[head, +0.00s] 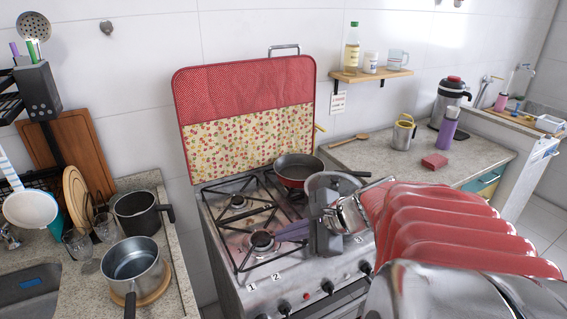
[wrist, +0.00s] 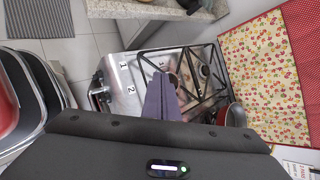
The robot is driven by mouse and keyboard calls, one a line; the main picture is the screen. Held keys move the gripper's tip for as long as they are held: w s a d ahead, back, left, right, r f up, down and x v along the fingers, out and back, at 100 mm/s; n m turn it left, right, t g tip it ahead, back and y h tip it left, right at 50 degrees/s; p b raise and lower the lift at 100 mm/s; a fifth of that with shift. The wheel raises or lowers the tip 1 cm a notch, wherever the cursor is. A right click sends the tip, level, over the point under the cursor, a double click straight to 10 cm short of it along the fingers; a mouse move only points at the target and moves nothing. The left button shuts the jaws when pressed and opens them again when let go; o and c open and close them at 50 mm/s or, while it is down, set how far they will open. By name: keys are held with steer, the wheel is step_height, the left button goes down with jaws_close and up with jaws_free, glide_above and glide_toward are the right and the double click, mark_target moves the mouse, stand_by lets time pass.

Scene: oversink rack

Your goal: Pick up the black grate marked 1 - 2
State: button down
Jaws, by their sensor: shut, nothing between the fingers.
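A black wire grate (head: 220,231) lies flat over the burners on the left part of the steel stove (head: 222,282). The label 1 (head: 251,288) is on the stove's front panel, and a 2 (head: 360,239) shows further right. The grate also shows in the wrist view (wrist: 180,47), with labels 1 and 2 on the steel edge beside it. My gripper (head: 279,237) is shut and empty, its purple-grey fingers over the right part of the grate. I cannot tell whether they touch it. My arm and fingers hide the stove's right side.
A dark pan with a red outside (head: 296,170) sits at the stove's back right. A raised lid covered in red and floral cloth (head: 250,135) stands behind. Pots (head: 133,262) stand on the left counter. The right counter holds a kettle, bottle and red block (head: 434,161).

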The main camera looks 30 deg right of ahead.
steer(key=s+a+r+n+g+h, duration=0.1)
steer(key=s+a+n+h, duration=0.1)
steer(key=s+a+n, duration=0.2)
steer(key=s+a+r+n+g+h, duration=0.1)
steer(key=s+a+n, duration=0.4)
steer(key=a+n, duration=0.6)
steer(key=n+g+h, duration=0.1)
steer(key=n, duration=0.7)
steer(key=shift+s+r, duration=0.2)
steer(key=shift+a, duration=0.2)
